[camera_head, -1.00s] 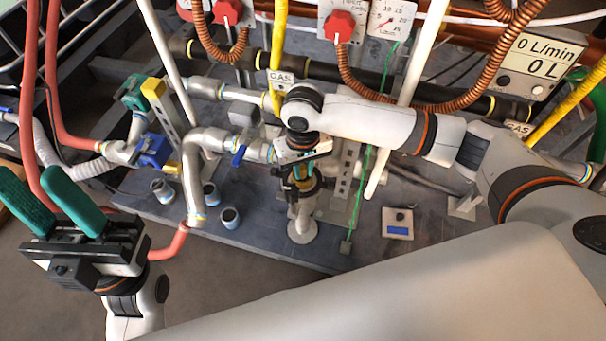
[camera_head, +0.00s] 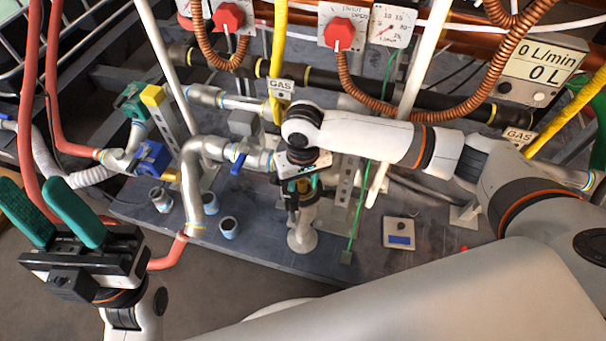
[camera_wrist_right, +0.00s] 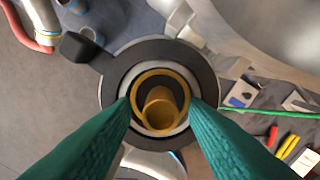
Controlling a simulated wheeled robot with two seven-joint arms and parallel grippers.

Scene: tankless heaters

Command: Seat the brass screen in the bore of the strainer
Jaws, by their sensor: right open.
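In the right wrist view the strainer (camera_wrist_right: 108,80) shows from above as a dark round collar with a pale inner ring and a black side knob. A wide brass-coloured ring (camera_wrist_right: 160,74) lies inside it. A narrower brass cylinder, the brass screen (camera_wrist_right: 160,108), shows within that ring, off-centre toward the bottom. Its depth and seating cannot be told. My right gripper (camera_wrist_right: 160,103) is open, green fingers either side of the brass parts. In the head view my right gripper (camera_head: 302,184) is above the strainer's pale stand (camera_head: 302,235). My left gripper (camera_head: 38,200) is open and empty at left.
Grey pipes (camera_head: 205,150) and several small cups (camera_head: 229,228) stand left of the strainer. A small box with a blue panel (camera_head: 399,232) lies to its right. A green cord (camera_head: 358,215) hangs close by. Red hoses run near my left gripper.

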